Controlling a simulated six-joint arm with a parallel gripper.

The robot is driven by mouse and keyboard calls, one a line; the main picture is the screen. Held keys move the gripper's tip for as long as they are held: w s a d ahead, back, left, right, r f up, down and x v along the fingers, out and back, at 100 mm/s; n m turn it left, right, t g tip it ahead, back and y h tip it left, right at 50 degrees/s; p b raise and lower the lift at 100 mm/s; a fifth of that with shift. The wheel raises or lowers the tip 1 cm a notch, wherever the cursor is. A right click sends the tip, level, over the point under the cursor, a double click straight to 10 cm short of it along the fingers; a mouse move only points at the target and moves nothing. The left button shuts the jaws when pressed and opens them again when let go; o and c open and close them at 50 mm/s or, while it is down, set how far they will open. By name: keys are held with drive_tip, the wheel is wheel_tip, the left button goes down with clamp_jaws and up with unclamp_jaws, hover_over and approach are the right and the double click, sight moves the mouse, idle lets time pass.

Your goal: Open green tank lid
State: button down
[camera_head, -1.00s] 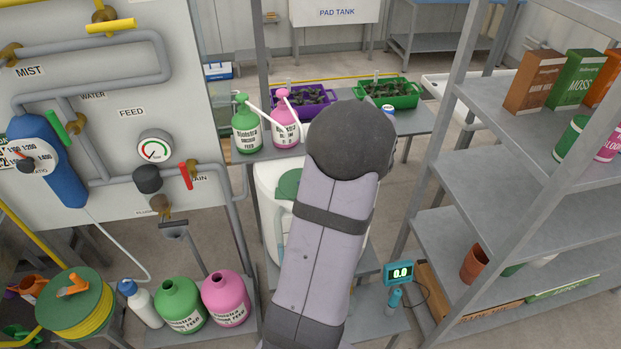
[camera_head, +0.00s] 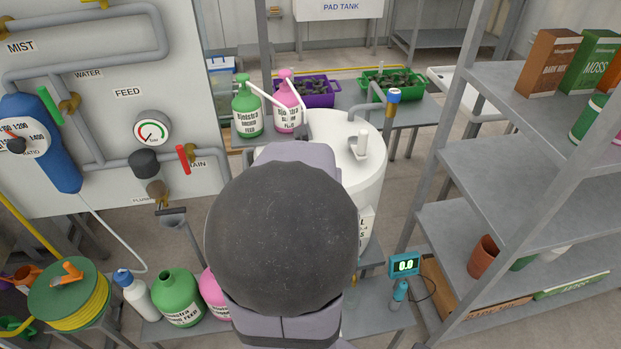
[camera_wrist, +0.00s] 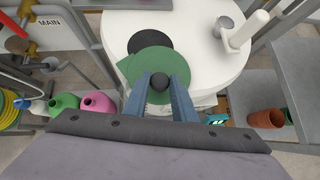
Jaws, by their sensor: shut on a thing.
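The white tank (camera_head: 365,165) stands behind my arm in the head view, and its top (camera_wrist: 195,40) fills the upper wrist view. The green lid (camera_wrist: 145,64) shows in the wrist view, with a dark knob (camera_wrist: 159,82) on it. My gripper (camera_wrist: 159,88) has its two blue-grey fingers on either side of the knob and is shut on it. A dark round opening (camera_wrist: 151,38) in the tank top shows beyond the lid, which overlaps its near part. My arm hides the lid and gripper in the head view.
A white upright fitting (camera_wrist: 245,30) rises from the tank top. A grey shelf rack (camera_head: 500,160) stands right. Green (camera_head: 247,108) and pink (camera_head: 287,102) pump bottles stand behind the tank on the left. Feed bottles (camera_head: 178,297) and a hose reel (camera_head: 68,298) are front left.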

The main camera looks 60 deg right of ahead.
drive_tip(key=shift+w+a+r+m+g+h+b, duration=0.1)
drive_tip(key=shift+w+a+m+g+h+b, duration=0.25)
drive_tip(key=shift+a+m+g, duration=0.75)
drive_tip(key=shift+w+a+m+g+h+b, duration=0.2)
drive_tip(key=shift+w+a+m+g+b, duration=0.35)
drive_tip(key=shift+m, duration=0.8)
drive_tip(key=shift+w+a+r+m+g+h+b, duration=0.1)
drive_tip(key=shift+w+a+m+g+h+b, duration=0.2)
drive_tip(key=shift+a+m+g, duration=0.75)
drive_tip(key=shift+s+d+m, duration=0.1)
drive_tip(key=shift+d+m, duration=0.05)
drive_tip(key=shift+m, duration=0.15)
drive_tip(key=c, duration=1.5)
unclamp_jaws()
drive_tip(key=shift+f, duration=0.1)
drive_tip(key=shift+b+v, duration=0.6)
drive_tip(key=shift+v, duration=3.1)
